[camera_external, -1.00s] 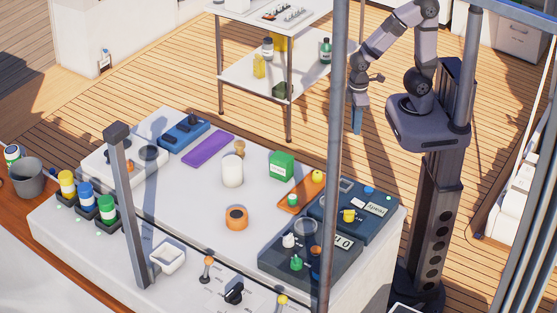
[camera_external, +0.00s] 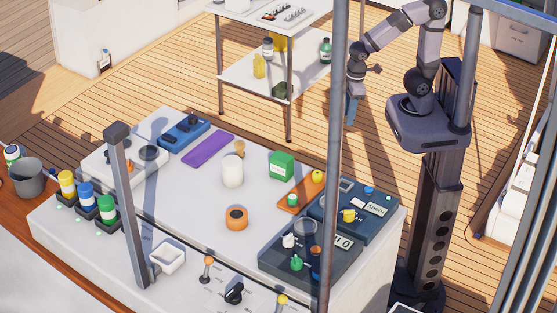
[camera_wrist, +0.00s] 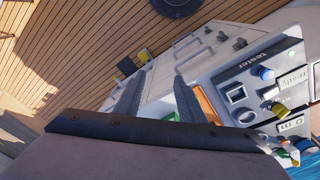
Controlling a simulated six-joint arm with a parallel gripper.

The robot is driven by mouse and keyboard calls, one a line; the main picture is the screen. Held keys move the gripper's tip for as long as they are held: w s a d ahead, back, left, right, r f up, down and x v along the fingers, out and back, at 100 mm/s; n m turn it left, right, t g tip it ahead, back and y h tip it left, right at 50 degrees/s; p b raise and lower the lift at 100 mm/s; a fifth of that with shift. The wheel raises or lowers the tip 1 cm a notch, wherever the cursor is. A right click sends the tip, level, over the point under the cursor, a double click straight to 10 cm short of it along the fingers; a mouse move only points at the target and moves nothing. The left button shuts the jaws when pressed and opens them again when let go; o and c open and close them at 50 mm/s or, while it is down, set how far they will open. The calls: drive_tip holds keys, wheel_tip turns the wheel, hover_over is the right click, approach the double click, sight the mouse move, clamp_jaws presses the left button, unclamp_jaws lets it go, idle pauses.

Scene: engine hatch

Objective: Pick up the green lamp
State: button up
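Several small green pieces could be the green lamp, and I cannot tell which it is. One small green piece (camera_external: 292,199) is on the orange tray (camera_external: 287,208). Another green piece (camera_external: 296,264) is on the dark device at the front right of the bench. My gripper (camera_external: 351,110) hangs in the air beyond the bench's back right side, partly hidden by a post. In the wrist view my gripper (camera_wrist: 160,82) has its two fingers apart with nothing between them.
A tester box (camera_external: 365,212) with coloured knobs stands right of the tray. A green box (camera_external: 281,166), white cylinder (camera_external: 232,170) and orange ring-shaped piece (camera_external: 236,218) stand on the bench. A grey post (camera_external: 335,150) rises in front. A shelf cart (camera_external: 270,75) stands behind.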

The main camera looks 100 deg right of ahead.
drive_tip(key=w+d+f+n+t+b, duration=0.15)
drive_tip(key=w+t, duration=0.35)
drive_tip(key=w, duration=0.7)
drive_tip(key=w+a+n+t+y, duration=0.2)
drive_tip(key=w+a+n+t, duration=0.1)
drive_tip(key=w+a, duration=0.35)
drive_tip(key=s+a+r+n+y+b, duration=0.15)
drive_tip(key=a+n+y, duration=0.25)
drive_tip(key=a+y, duration=0.6)
drive_tip(key=h, duration=0.2)
approach(295, 195)
drive_tip(key=shift+x, duration=1)
drive_tip(key=shift+s+a+f+t, duration=0.15)
drive_tip(key=shift+f+t, duration=0.15)
drive_tip(key=shift+f, duration=0.25)
drive_tip(key=shift+p+x, duration=1.65)
drive_tip(key=shift+x, duration=2)
drive_tip(key=c, duration=0.8)
